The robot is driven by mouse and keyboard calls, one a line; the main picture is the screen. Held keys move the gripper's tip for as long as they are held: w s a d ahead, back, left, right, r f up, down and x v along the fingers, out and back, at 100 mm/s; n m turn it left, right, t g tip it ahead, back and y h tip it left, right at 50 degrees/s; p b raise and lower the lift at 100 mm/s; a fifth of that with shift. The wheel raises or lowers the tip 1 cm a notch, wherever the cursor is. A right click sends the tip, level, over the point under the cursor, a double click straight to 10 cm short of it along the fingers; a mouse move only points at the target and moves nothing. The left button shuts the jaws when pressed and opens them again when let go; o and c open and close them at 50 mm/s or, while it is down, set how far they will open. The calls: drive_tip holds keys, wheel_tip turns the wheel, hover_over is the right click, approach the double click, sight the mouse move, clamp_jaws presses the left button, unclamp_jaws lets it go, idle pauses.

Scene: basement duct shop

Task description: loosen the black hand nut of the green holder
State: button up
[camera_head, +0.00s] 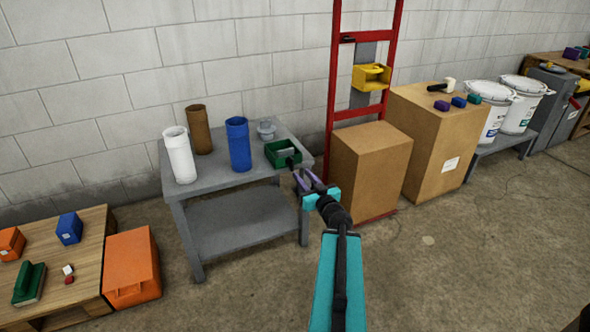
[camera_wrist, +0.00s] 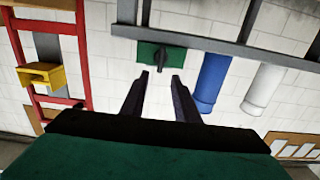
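The green holder (camera_head: 275,156) is a small open box at the front right corner of the grey table. Its black hand nut (camera_head: 291,161) sticks out at the front, close to my fingers. My gripper (camera_head: 303,176) has two purple fingers spread apart, just in front of and below the holder. In the wrist view the scene hangs upside down. There the holder (camera_wrist: 148,51) shows beyond the fingertips of my gripper (camera_wrist: 160,76), and the dark nut (camera_wrist: 161,66) lies between their lines. The fingers look empty; whether they touch the nut is unclear.
A white cylinder (camera_head: 180,157), a brown one (camera_head: 199,130) and a blue one (camera_head: 238,145) stand on the grey table (camera_head: 225,178). A small grey item (camera_head: 266,130) stands behind the holder. A cardboard box (camera_head: 371,165) and a red rack (camera_head: 334,90) are close on the right.

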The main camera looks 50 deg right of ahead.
sight(293, 163)
drive_tip(key=shift+w+f+b, duration=0.15)
drive_tip(key=shift+b, duration=0.15)
drive_tip(key=shift+b+x, duration=0.8)
drive_tip(key=shift+x, duration=3.3)
clamp_jaws()
drive_tip(key=shift+d, duration=0.1)
